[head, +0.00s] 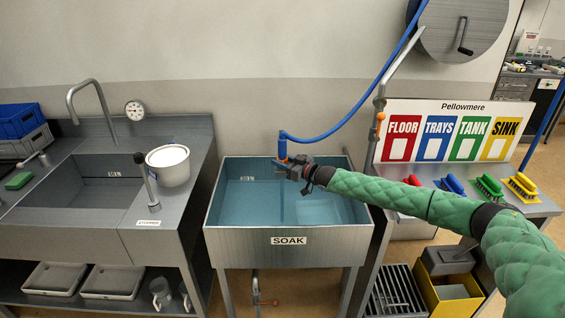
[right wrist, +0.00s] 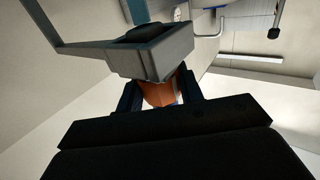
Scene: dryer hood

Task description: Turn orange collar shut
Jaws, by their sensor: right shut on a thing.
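The orange collar (head: 282,150) sits on the end of the blue hose (head: 338,124), above the soak tank (head: 288,232). My right gripper (head: 284,166) is at the collar, over the tank. In the right wrist view the orange collar (right wrist: 160,94) lies between the two dark fingers, and the right gripper (right wrist: 160,96) is shut on it. Part of the collar is hidden by a grey block in front of it. Whether the collar is turned open or shut cannot be told. My left gripper is not in view.
A sink bench with a white pot (head: 168,166) stands left of the tank. A rack of coloured brushes (head: 452,187) stands right, under a colour-coded sign (head: 446,136). A hose reel (head: 462,28) hangs above. The tank holds bluish water.

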